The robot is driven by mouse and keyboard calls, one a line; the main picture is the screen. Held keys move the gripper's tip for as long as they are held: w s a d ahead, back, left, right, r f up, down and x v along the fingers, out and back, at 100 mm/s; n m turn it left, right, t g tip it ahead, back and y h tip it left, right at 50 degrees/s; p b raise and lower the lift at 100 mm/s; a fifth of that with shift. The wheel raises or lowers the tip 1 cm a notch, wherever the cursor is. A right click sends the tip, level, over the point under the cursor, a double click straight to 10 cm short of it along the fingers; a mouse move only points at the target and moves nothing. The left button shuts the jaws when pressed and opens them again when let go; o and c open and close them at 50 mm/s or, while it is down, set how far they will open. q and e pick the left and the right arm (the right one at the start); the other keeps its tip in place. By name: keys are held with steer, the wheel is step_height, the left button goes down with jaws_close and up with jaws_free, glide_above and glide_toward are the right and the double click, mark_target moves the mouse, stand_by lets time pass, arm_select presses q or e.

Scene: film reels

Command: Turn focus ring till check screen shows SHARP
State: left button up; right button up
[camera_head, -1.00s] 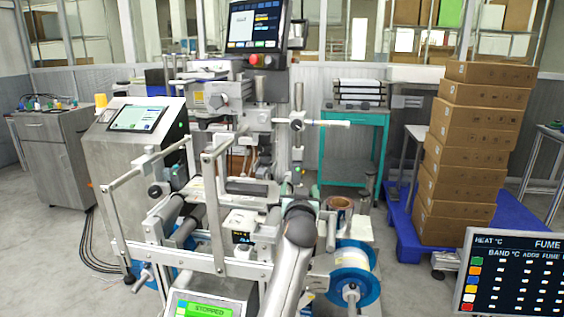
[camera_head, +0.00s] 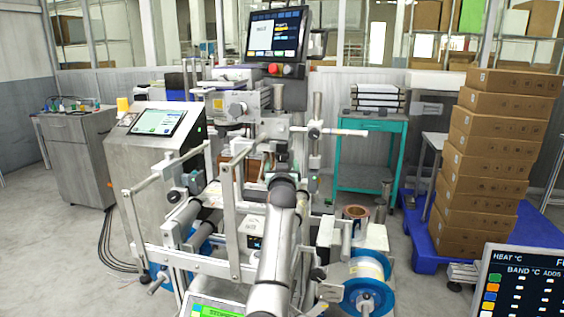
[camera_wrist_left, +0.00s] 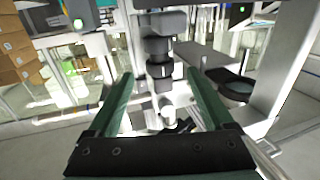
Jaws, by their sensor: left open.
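In the left wrist view, a black stepped cylinder like a lens (camera_wrist_left: 160,64) hangs below a grey block, with ridged bands that look like the focus ring. My left gripper (camera_wrist_left: 159,76) is open, its green fingers standing on either side of this cylinder with a gap on both sides; I cannot tell the depth between them. In the head view my left arm reaches up into the machine's middle, and its wrist (camera_head: 284,186) hides the fingers and the lens. A monitor (camera_head: 276,36) stands above the machine; its text is too small to read. My right gripper is out of view.
Metal frame bars (camera_head: 230,215) stand close left of my arm. A blue-rimmed reel (camera_head: 368,283) is at lower right. A tilted panel (camera_head: 158,121) stands left, a teal cart (camera_head: 370,160) behind, stacked cartons (camera_head: 495,150) right. A green-lit display (camera_head: 213,309) is at the bottom edge.

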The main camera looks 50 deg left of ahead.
mark_target(282, 159)
arm_select(q)
steer(key=x, duration=0.3)
steer(key=shift+w+a+b, duration=0.15)
steer(key=shift+a+b, duration=0.05)
steer(key=shift+b, duration=0.1)
steer(key=shift+w+a, duration=0.25)
steer(key=shift+w, duration=0.1)
steer(key=shift+c, duration=0.3)
